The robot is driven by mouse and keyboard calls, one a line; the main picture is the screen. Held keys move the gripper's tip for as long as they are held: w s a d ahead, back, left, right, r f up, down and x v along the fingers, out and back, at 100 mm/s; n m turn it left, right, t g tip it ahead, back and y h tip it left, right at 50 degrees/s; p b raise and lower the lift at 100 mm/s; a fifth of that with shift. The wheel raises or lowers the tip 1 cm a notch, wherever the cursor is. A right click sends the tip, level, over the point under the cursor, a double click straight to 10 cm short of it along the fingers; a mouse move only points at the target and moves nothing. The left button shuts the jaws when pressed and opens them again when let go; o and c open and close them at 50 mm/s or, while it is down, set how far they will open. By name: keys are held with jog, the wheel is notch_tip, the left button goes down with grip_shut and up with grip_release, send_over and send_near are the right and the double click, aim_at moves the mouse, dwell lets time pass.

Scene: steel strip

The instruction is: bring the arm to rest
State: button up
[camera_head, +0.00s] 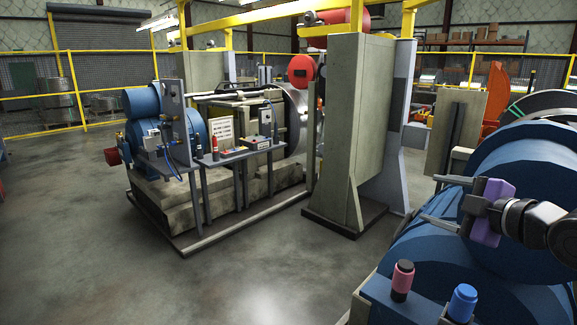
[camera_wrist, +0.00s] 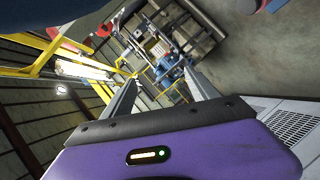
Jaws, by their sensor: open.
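My gripper (camera_head: 428,198) is at the right of the head view, a purple body with two grey fingers pointing left. The fingers stand well apart, with nothing seen between them. It shows in front of the large blue rounded machine (camera_head: 415,262); the gap between them cannot be judged. In the wrist view my gripper (camera_wrist: 160,76) shows its purple body at the bottom and both fingers spread, with machinery and floor far beyond. My dark arm comes in from the right edge.
A tall grey-beige column (camera_head: 335,130) stands in the middle. A machine with a cluttered bench (camera_head: 237,155) stands left of it. The floor (camera_head: 150,285) at front left is clear.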

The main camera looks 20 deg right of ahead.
jog(key=a+r+m+t+h, duration=0.2)
jog(key=a+r+m+t, duration=0.3)
jog(key=m, duration=0.3)
jog(key=s+a+f+m+g+y, duration=0.1)
jog(key=s+a+f, duration=0.7)
jog(key=s+f, duration=0.2)
jog(key=s+a+f+m+g+y, duration=0.1)
jog(key=s+a+f+g, duration=0.1)
jog(key=s+a+f, duration=0.7)
jog(key=s+a+f+m+g+y, duration=0.1)
jog(key=s+a+f+m+g, duration=0.1)
jog(key=s+a+f, duration=0.7)
jog(key=s+f, duration=0.2)
jog(key=s, duration=0.5)
